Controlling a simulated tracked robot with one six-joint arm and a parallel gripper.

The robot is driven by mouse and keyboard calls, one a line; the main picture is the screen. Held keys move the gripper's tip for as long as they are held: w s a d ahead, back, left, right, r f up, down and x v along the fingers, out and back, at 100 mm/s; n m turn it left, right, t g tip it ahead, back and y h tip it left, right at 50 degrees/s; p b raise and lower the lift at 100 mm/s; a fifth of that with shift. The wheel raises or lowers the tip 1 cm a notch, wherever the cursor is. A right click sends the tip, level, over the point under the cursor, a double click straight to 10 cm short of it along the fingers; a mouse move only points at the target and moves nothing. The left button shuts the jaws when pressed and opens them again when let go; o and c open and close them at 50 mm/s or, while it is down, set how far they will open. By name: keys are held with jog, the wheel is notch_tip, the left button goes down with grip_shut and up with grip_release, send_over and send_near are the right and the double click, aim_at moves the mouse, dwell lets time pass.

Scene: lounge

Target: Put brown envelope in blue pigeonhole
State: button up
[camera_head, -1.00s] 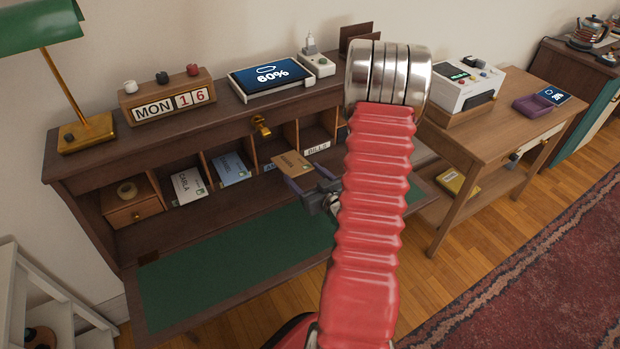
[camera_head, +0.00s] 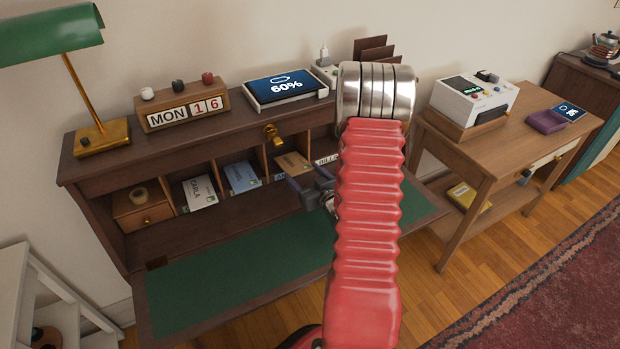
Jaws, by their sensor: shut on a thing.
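The brown envelope (camera_head: 293,163) is tan with dark print. It is at the far end of my gripper (camera_head: 307,180), which is shut on it. It is held at the mouth of a pigeonhole in the dark wooden desk (camera_head: 230,215), right of a blue envelope (camera_head: 241,177). I cannot tell how deep it is inside. A small blue label (camera_head: 279,177) shows just below the brown envelope. My red arm hides the right end of the pigeonhole row.
A white envelope marked CARLA (camera_head: 199,191) stands in a slot further left. A brass fitting (camera_head: 271,133) hangs above the pigeonholes. The green writing surface (camera_head: 220,265) below is clear. A side table (camera_head: 490,155) stands to the right.

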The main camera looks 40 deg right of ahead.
aim_at(298, 167)
jog(key=shift+x, duration=2.4)
jog(key=shift+r, duration=0.15)
jog(key=o, duration=1.1)
jog(key=shift+w, duration=0.15)
jog(key=c, duration=1.4)
jog(key=shift+f, duration=0.8)
jog(key=shift+c, duration=0.2)
jog(key=shift+s, duration=0.2)
jog(key=shift+f+v, duration=0.15)
jog(key=shift+v, duration=2.05)
jog(key=shift+f+v, duration=0.15)
jog(key=shift+v, duration=2)
